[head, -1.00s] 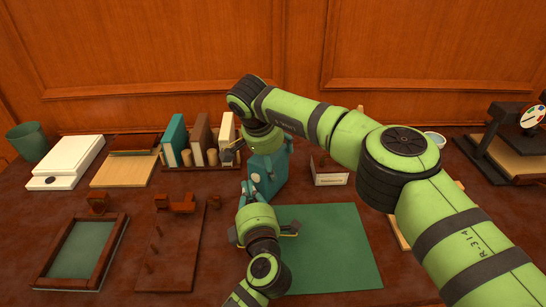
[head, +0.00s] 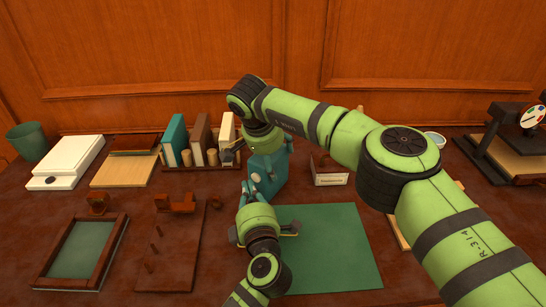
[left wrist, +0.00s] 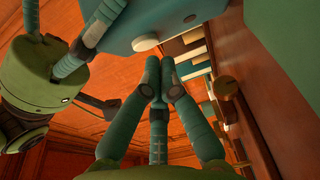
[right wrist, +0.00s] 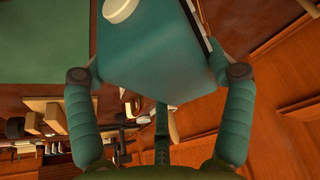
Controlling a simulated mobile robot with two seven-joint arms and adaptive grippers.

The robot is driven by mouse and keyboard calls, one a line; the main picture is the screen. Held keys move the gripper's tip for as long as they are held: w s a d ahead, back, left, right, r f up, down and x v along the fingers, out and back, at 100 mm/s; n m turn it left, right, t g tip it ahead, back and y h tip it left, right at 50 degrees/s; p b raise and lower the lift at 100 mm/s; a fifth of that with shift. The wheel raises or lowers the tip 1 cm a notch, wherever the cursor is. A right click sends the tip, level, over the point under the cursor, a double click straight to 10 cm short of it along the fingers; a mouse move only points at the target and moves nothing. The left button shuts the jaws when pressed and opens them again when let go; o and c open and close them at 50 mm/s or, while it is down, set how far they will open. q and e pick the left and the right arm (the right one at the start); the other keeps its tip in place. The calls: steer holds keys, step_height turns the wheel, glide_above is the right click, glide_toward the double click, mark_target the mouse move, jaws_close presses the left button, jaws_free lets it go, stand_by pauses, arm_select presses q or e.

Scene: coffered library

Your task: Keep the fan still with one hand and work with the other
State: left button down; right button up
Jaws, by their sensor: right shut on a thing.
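The fan is a teal box-shaped body (head: 272,180) standing at the back edge of the green mat. A white round knob (left wrist: 146,42) shows on its face in the left wrist view. My right gripper (head: 264,150) comes down from above and is shut on the fan; in the right wrist view its fingers press both sides of the teal body (right wrist: 155,55). My left gripper (head: 249,187) is in front of the fan. In the left wrist view its fingertips (left wrist: 156,92) meet with nothing between them, close below the knob. Whether they touch the fan, I cannot tell.
The green mat (head: 335,245) is clear in front. Books (head: 175,139) stand in a rack behind left. A wooden pegged board (head: 170,250) and a framed tray (head: 118,235) lie left. A small labelled card stand (head: 330,180) is right of the fan, near my right arm.

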stand_by(0.4)
arm_select(q)
steer(key=shift+w+d, duration=0.25)
steer(key=shift+w, duration=0.15)
stand_by(0.4)
steer(key=shift+s+a, duration=0.25)
steer(key=shift+s, duration=0.15)
stand_by(0.3)
steer(key=shift+s+a, duration=0.6)
steer(key=shift+s, duration=0.25)
steer(key=shift+s+a, duration=0.55)
steer(key=shift+s, duration=0.25)
steer(key=shift+s+a, duration=0.6)
steer(key=shift+s, duration=0.25)
